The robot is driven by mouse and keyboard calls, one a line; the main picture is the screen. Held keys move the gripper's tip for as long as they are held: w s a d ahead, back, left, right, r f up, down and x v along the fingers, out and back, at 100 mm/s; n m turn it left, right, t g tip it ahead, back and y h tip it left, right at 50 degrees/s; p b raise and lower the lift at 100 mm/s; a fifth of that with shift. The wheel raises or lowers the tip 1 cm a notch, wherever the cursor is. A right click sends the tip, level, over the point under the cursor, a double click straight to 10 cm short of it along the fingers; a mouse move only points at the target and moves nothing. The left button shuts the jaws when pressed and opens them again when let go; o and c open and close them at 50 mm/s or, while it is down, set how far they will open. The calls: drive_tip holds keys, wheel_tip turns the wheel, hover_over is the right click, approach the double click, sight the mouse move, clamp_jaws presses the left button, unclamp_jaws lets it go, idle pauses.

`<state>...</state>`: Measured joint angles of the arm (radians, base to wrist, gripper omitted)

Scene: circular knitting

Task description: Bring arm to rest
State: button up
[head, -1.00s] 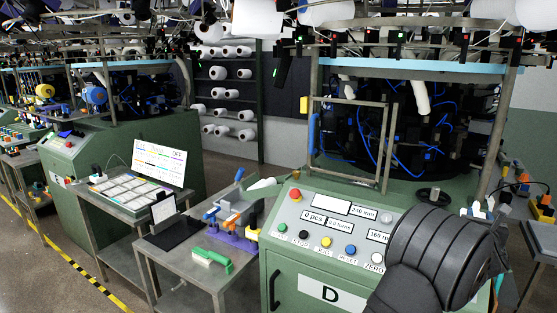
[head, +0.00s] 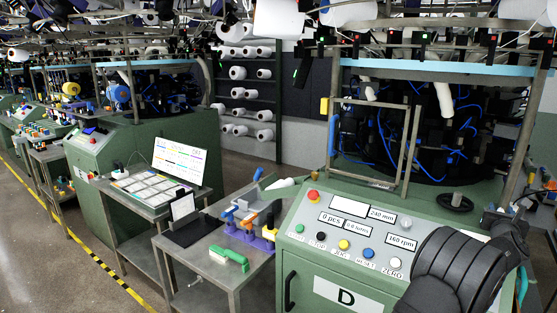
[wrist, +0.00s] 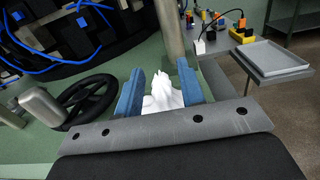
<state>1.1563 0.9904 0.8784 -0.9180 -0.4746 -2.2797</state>
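My arm (head: 452,272) shows as a dark ribbed shape at the lower right of the head view, in front of the right side of machine D's control panel (head: 345,235). My gripper (wrist: 160,88) is hidden there, but its two blue fingers show in the wrist view, standing apart. A white, crumpled-looking thing (wrist: 163,94) shows between the fingers. I cannot tell whether they grip it or it lies beyond them. A black handwheel (wrist: 90,97) is left of the fingers; it also shows in the head view (head: 455,203).
A metal-framed gate (head: 408,150) and the knitting machine stand behind the panel. A steel side table (head: 195,262) with a green-handled brush (head: 229,259) is to the left. A grey tray (wrist: 272,57) is at the wrist view's upper right. Floor at left is open.

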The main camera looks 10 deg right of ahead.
drive_tip(key=v, duration=1.2)
drive_tip(key=x, duration=1.2)
wheel_tip(320, 180, up, 4)
drive_tip(key=shift+s+r, duration=0.1)
drive_tip(key=shift+r, duration=0.15)
drive_tip(key=s+r, duration=0.7)
drive_tip(key=s, duration=0.5)
drive_tip(key=w+a+f+n+t+y, duration=0.2)
drive_tip(key=w+a+f+n+y, duration=0.1)
drive_tip(key=w+a, duration=0.5)
drive_tip(key=w+a+f+n+t+y, duration=0.2)
drive_tip(key=w+a+n+t+y, duration=0.1)
drive_tip(key=w+a, duration=0.6)
drive_tip(key=w+a+f+n+t+y, duration=0.2)
drive_tip(key=w+a+f+n+t, duration=0.1)
drive_tip(key=w+a, duration=0.6)
drive_tip(key=shift+w+a+f+n+y, duration=0.15)
drive_tip(key=shift+w+n, duration=0.1)
drive_tip(key=shift+w, duration=0.45)
drive_tip(key=shift+w+d+f+n+y, duration=0.1)
drive_tip(key=shift+w+n, duration=0.1)
drive_tip(key=shift+w, duration=0.5)
drive_tip(key=shift+w+a+f+n+y, duration=0.15)
drive_tip(key=shift+w+n, duration=0.1)
drive_tip(key=shift+w, duration=0.45)
drive_tip(key=shift+d, duration=0.1)
drive_tip(key=shift+r, duration=0.1)
